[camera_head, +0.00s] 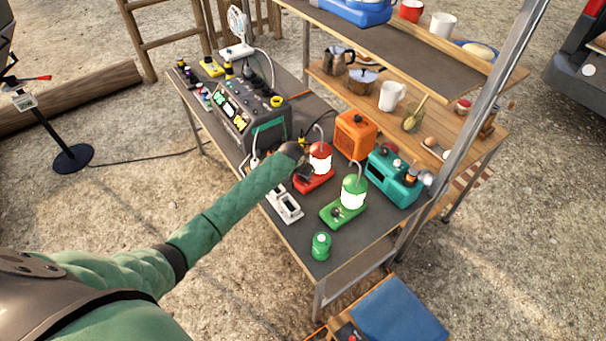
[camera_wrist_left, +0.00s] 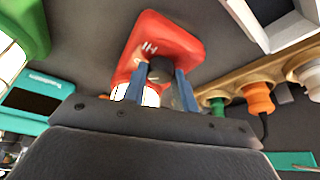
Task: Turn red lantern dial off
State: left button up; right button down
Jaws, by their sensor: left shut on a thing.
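The red lantern (camera_head: 320,158) stands on the dark table, its globe bright white. In the left wrist view its red base (camera_wrist_left: 175,38) carries a "HI" mark and a small dark dial (camera_wrist_left: 160,69). My left gripper (camera_head: 304,171) reaches in from the left to the front of the lantern. In the left wrist view its two blue fingers (camera_wrist_left: 162,80) are shut on the dial, one at each side. The fingers hide part of the globe, and the dial's exact setting cannot be read. My right gripper is in neither view.
A green lantern (camera_head: 354,190) stands just right of the red one, with a teal appliance (camera_head: 397,179) behind it. An orange box (camera_head: 355,134) is behind. A green canister (camera_head: 320,246) stands near the front.

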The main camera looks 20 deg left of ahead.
pick_arm(q)
jog(key=n+y, duration=0.2)
jog(key=n, duration=0.3)
jog(key=shift+d+r, duration=0.1)
jog(key=shift+d, duration=0.05)
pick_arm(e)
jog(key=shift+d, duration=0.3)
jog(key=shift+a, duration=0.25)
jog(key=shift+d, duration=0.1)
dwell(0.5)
pick_arm(q)
jog(key=o, duration=1)
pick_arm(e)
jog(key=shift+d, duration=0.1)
pick_arm(q)
jog(key=shift+s+r+b, duration=0.2)
jog(key=shift+r+b, duration=0.15)
jog(key=shift+b, duration=0.05)
jog(key=b+v, duration=0.2)
jog(key=v, duration=0.3)
jog(key=shift+s+d+r, duration=0.15)
jog(key=shift+s+r, duration=0.05)
jog(key=shift+r, duration=0.1)
jog(key=shift+s+r+b, duration=0.2)
jog(key=shift+r+b, duration=0.1)
jog(key=shift+r, duration=0.25)
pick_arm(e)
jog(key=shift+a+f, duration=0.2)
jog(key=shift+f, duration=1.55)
